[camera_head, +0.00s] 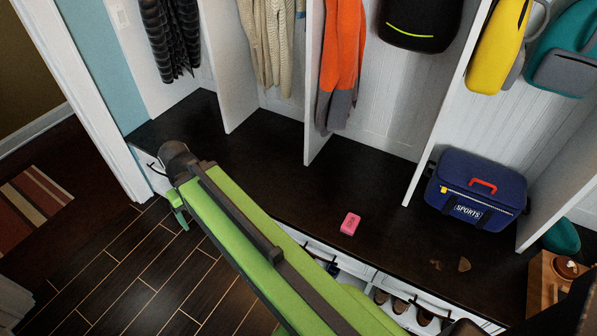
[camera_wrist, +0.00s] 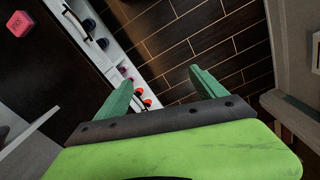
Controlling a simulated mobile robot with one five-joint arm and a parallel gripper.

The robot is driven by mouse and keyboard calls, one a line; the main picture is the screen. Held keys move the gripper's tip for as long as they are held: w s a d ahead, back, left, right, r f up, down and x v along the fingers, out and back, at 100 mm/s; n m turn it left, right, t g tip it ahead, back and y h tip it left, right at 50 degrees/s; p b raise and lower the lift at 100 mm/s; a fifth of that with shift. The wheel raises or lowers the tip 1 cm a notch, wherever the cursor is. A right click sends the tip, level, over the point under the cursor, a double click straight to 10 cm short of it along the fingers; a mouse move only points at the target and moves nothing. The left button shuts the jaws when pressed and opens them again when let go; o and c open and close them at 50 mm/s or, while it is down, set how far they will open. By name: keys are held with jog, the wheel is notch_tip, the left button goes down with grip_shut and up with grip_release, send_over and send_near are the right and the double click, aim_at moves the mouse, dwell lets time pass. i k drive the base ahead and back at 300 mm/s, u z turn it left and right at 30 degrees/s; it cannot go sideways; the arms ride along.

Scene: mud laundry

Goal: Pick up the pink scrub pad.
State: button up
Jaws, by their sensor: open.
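The pink scrub pad (camera_head: 350,223) is a small pink block lying on the dark bench top, right of my green arm in the head view. It also shows in the wrist view at the upper left corner (camera_wrist: 19,24). My gripper (camera_wrist: 157,82) has two green fingers spread apart with nothing between them. It points over the floor and the bench's front edge, well away from the pad. In the head view my gripper (camera_head: 180,212) is mostly hidden behind the arm's end, at the bench's left end.
A blue sports bag (camera_head: 477,187) stands on the bench at the right, with small brown pieces (camera_head: 464,264) in front. White dividers (camera_head: 315,80) and hanging clothes (camera_head: 341,55) rise behind. Shoes (camera_head: 400,305) sit in cubbies below. Bare bench surrounds the pad.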

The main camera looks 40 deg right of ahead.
aim_at(349, 226)
jog(key=z, duration=3.85)
jog(key=i, duration=0.1)
jog(key=u, duration=1.95)
jog(key=k, duration=1.25)
jog(key=u, duration=0.75)
jog(key=i, duration=0.8)
jog(key=u, duration=0.55)
jog(key=i, duration=0.65)
